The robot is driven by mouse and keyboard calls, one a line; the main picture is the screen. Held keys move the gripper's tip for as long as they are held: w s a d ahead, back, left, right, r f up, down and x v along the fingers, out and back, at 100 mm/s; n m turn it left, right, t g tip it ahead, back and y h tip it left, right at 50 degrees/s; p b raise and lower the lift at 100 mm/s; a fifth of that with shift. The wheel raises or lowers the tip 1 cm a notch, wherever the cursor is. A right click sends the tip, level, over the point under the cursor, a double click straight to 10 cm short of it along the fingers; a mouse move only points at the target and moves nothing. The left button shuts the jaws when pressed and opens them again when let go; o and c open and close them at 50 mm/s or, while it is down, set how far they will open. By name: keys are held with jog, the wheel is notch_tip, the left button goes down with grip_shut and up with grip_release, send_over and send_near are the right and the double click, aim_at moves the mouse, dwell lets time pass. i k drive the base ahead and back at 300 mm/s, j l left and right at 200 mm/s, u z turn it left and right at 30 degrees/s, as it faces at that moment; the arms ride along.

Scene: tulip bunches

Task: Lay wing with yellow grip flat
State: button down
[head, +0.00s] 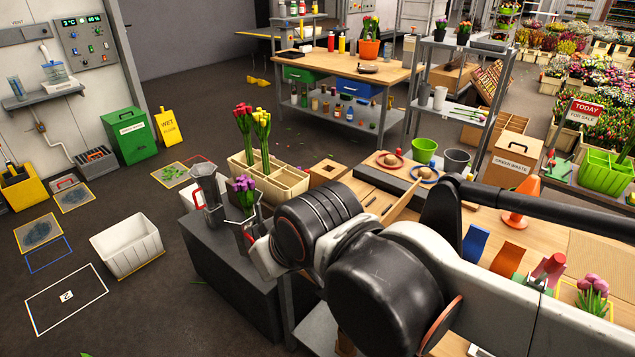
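I cannot pick out a wing with a yellow grip for sure. A tan wooden panel (402,207) stands tilted on the wooden bench, behind my arm. No yellow grip shows on it, and my arm hides its lower part. My gripper (222,203) is at the left end of my arm, over a dark grey block. Its dark fingers look spread apart, with nothing visibly held. Purple tulips (244,186) show beside the fingers; I cannot tell how near they are in depth.
A dark grey block (215,265) stands below my gripper. Behind is a cream planter (285,182) near red and yellow tulips (252,130). An orange cone (522,200) and blue (475,243) and orange (507,258) sloped pieces are at right. The floor at left has free room around a white crate (127,246).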

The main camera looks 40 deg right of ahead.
aim_at(392, 213)
jog(key=z, duration=1.1)
jog(key=i+j+z, duration=0.15)
jog(key=z, duration=0.2)
jog(key=j+z, duration=0.35)
jog(key=i+j+z, duration=0.1)
jog(key=j+z, duration=0.2)
jog(key=j, duration=0.1)
